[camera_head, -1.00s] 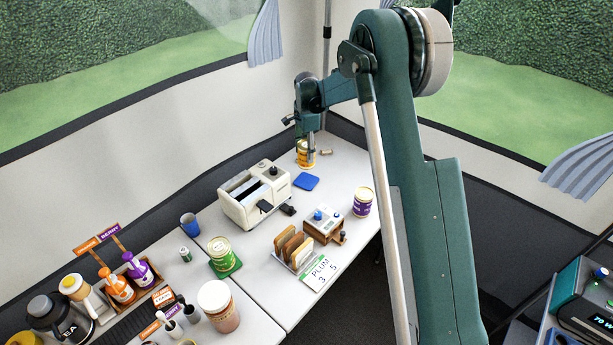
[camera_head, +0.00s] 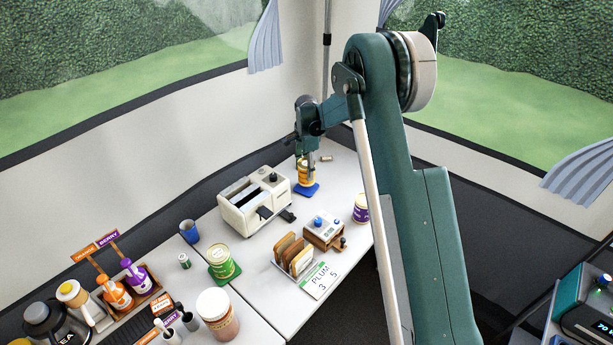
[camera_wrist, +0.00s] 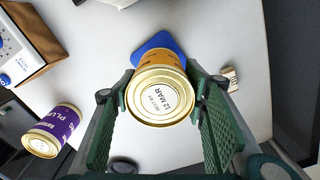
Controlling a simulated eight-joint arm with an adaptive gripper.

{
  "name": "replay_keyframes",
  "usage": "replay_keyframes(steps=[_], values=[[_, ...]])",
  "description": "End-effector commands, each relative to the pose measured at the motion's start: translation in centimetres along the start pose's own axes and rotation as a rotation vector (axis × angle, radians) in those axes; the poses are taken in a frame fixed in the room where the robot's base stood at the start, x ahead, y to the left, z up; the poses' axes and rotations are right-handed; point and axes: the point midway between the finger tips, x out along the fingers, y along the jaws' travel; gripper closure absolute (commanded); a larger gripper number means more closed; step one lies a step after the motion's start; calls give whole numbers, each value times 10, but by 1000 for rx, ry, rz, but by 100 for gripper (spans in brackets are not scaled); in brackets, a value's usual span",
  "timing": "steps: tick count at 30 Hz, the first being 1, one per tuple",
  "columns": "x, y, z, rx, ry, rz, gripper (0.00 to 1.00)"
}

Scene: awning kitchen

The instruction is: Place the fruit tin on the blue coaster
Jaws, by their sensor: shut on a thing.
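My gripper (camera_wrist: 160,90) is shut on an orange-yellow tin (camera_wrist: 162,70), upright, with its lid reading "BEST BY 12 MAR" facing the wrist camera. In the head view the same tin (camera_head: 303,175) is at the blue coaster (camera_head: 313,188), overlapping it in the picture. In the wrist view part of the blue coaster (camera_wrist: 158,40) shows beyond the tin, and the tin hides the rest. I cannot tell whether the tin's base touches the coaster.
A cream toaster (camera_head: 250,205) stands left of the coaster. A purple plum tin (camera_head: 361,210) stands at the right table edge. A small cork-like piece (camera_head: 326,158) lies behind. A toast rack (camera_head: 293,255) is nearer.

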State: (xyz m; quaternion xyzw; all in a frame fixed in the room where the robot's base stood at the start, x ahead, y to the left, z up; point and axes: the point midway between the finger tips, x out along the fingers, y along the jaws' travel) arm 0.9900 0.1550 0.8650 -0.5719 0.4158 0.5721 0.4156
Motion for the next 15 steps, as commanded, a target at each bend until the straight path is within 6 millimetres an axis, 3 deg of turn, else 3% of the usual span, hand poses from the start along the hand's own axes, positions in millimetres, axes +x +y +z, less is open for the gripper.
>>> replay_keyframes(steps=[7,15], values=[[26,0,0,0,0,0,77],[31,0,0,0,0,0,77]])
